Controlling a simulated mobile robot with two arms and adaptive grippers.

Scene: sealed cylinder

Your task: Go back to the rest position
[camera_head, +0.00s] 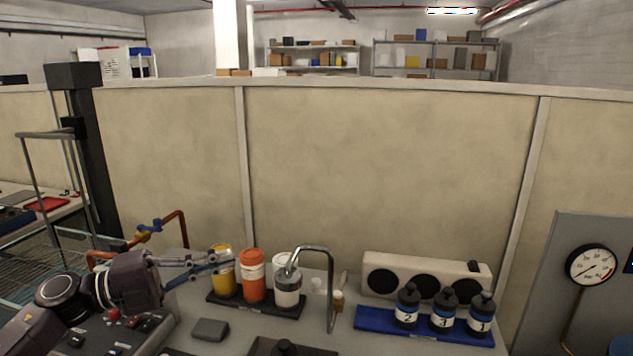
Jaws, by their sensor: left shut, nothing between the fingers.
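My left gripper (226,264) reaches in from the lower left, its fingers shut and empty. Its fingertips overlap the yellow cylinder (223,281) in the picture; I cannot tell whether they touch it. An orange cylinder (253,282) and a white-and-grey cylinder (287,291) stand upright to its right, on a dark tray (276,311). My right gripper is not in view.
A curved metal tap (331,285) rises beside the white-and-grey cylinder. Several numbered black bottles, including bottle 3 (443,313), stand on a blue tray (376,323) before a beige block (379,263). A gauge panel (559,264) stands at right. A beige partition (390,165) closes the back.

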